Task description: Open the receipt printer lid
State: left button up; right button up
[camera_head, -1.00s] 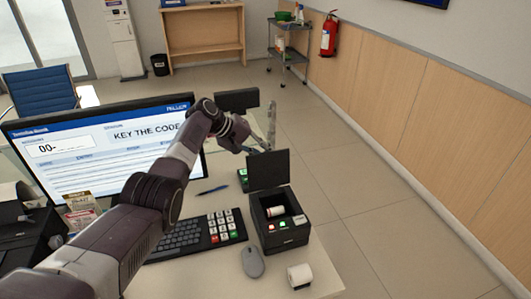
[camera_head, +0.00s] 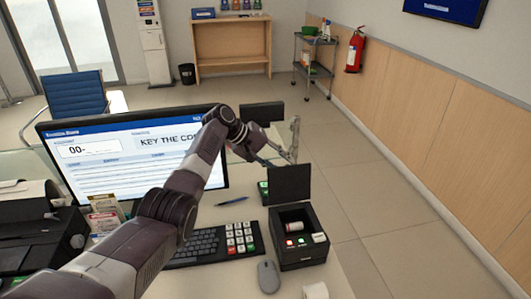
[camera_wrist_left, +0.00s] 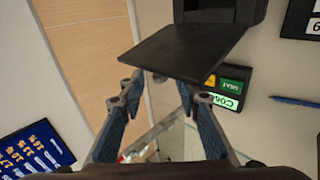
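The black receipt printer (camera_head: 303,252) stands at the right end of the counter. Its lid (camera_head: 290,184) stands upright at the back of the printer, so the bay is uncovered and a paper roll (camera_head: 295,227) shows inside. My left gripper (camera_head: 287,156) is behind and just above the lid's top edge. In the left wrist view the lid (camera_wrist_left: 185,50) is a dark flat panel close to the fingertips of the open left gripper (camera_wrist_left: 160,84). The fingers are apart with nothing held between them; I cannot tell whether one touches the lid. My right gripper is not in view.
The monitor (camera_head: 95,165) and keypad keyboard (camera_head: 205,246) are left of the printer. A mouse (camera_head: 268,277) and a loose paper roll (camera_head: 315,291) lie in front. A pen (camera_head: 232,201) lies behind the keyboard. Open floor (camera_head: 375,225) is to the right.

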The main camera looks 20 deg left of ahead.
pick_arm(q)
jog(key=v, duration=0.9)
